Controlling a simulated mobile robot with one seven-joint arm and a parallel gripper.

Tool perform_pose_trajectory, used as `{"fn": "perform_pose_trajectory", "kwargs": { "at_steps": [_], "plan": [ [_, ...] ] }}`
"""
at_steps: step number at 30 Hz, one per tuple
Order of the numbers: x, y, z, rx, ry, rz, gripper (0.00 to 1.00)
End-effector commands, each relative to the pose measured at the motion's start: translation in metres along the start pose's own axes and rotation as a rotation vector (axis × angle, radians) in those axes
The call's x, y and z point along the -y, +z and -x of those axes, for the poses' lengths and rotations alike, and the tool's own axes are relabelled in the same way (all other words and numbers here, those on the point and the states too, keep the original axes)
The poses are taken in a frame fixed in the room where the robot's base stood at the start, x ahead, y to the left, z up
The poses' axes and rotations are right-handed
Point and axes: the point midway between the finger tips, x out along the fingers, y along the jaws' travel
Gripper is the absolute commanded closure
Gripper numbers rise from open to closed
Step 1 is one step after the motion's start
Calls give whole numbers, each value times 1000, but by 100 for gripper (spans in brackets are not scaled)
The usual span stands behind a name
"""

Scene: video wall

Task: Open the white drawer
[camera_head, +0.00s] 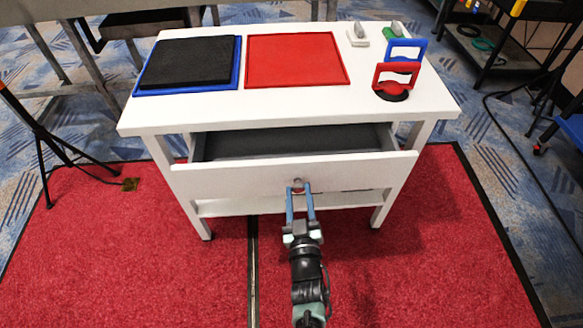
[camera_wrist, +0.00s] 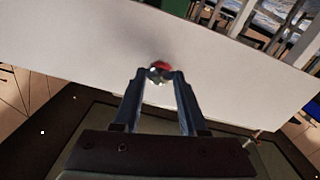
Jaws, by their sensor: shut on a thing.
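The white drawer (camera_head: 240,181) is in the white table (camera_head: 290,120) and stands pulled out toward me. Its dark grey inside (camera_head: 290,143) shows behind the front panel and looks empty. My gripper (camera_head: 299,187) is at the middle of the drawer front, shut on the small round knob (camera_head: 298,183). In the wrist view the white drawer front (camera_wrist: 90,50) fills the upper part, and the knob (camera_wrist: 159,72) sits between the fingertips of my gripper (camera_wrist: 157,76). The fingers partly hide the knob.
On the table top lie a black pad in a blue tray (camera_head: 238,70), a red tray (camera_head: 297,60), and red (camera_head: 397,72) and blue (camera_head: 408,48) handled items. A black tripod (camera_head: 50,140) stands at left. Red carpet (camera_head: 110,270) in front is clear.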

Motion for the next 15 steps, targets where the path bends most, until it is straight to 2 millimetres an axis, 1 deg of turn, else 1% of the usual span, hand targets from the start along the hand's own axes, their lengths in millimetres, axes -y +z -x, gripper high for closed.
{"fn": "perform_pose_trajectory", "kwargs": {
  "at_steps": [1,9,15],
  "plan": [
    [-1,-6,14,6,0,-2,100],
    [0,-4,89,5,-3,-2,100],
    [1,-2,139,3,-4,-1,100]
  ]
}}
